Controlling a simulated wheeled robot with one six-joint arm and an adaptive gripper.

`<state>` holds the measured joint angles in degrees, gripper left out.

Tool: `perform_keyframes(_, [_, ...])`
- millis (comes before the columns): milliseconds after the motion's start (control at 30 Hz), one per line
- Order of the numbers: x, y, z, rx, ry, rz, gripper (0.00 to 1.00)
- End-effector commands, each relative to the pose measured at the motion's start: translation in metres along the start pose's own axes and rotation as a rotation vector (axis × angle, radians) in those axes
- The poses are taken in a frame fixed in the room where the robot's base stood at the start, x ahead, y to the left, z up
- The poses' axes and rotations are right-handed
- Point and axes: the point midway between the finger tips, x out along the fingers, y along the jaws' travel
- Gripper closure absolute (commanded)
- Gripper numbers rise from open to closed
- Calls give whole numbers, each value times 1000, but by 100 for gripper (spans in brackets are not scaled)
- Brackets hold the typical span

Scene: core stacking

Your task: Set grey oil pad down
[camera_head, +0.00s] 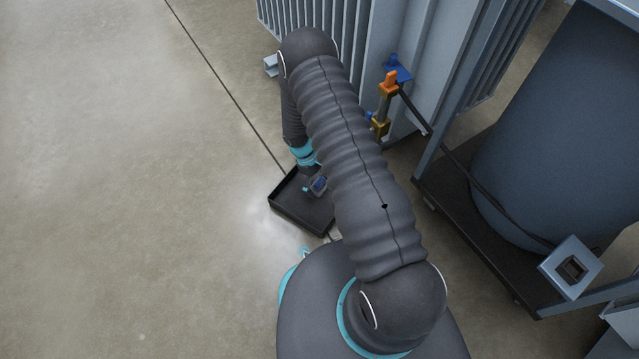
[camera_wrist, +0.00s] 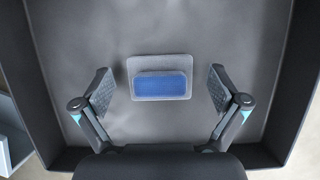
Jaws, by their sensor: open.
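The grey oil pad (camera_wrist: 160,64) is a small grey plate with a raised blue-topped block. In the wrist view it appears to lie flat on the floor of a dark tray (camera_wrist: 288,75). My gripper (camera_wrist: 161,88) is open, with one finger on each side of the pad and a gap on both sides. In the head view the tray (camera_head: 297,224) lies on the floor, partly hidden by my arm. My gripper (camera_head: 316,187) is low over it, and a small blue patch shows there; the pad's outline is hard to make out.
A grey finned cabinet (camera_head: 350,40) stands behind the tray, with a brass valve (camera_head: 381,125) with an orange part on its side. A large blue-grey drum (camera_head: 550,130) stands on a dark base at the right. The concrete floor (camera_head: 110,200) at the left is clear.

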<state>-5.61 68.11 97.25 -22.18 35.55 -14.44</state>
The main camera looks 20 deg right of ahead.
Motion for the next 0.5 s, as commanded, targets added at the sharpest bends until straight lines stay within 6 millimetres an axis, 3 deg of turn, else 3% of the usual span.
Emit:
perform_keyframes(167, [-13, 1, 1, -1, 2, 2, 3])
perform_keyframes(500, [-79, 1, 1, 0, 3, 2, 3])
